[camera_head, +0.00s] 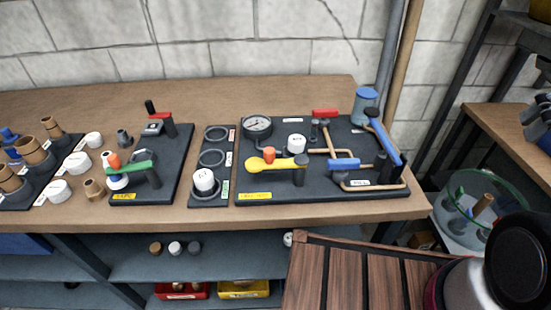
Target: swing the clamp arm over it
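On the left black board (178,172) a green arm (128,167) on a dark post lies over a white round piece (117,182) with an orange-topped part (111,160) beside it. A red-handled arm (160,117) stands at that board's back over a small grey block. On the right black board (330,192) a yellow arm (274,164) reaches left from a dark post (300,171), with an orange knob (269,154) at its middle. Which arm is the clamp arm is unclear. My gripper is not in view; only a part of my arm shows at lower right.
A narrow board (228,170) holds rings and a white cap (204,180). Loose fittings lie at left. The bench's back is clear.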

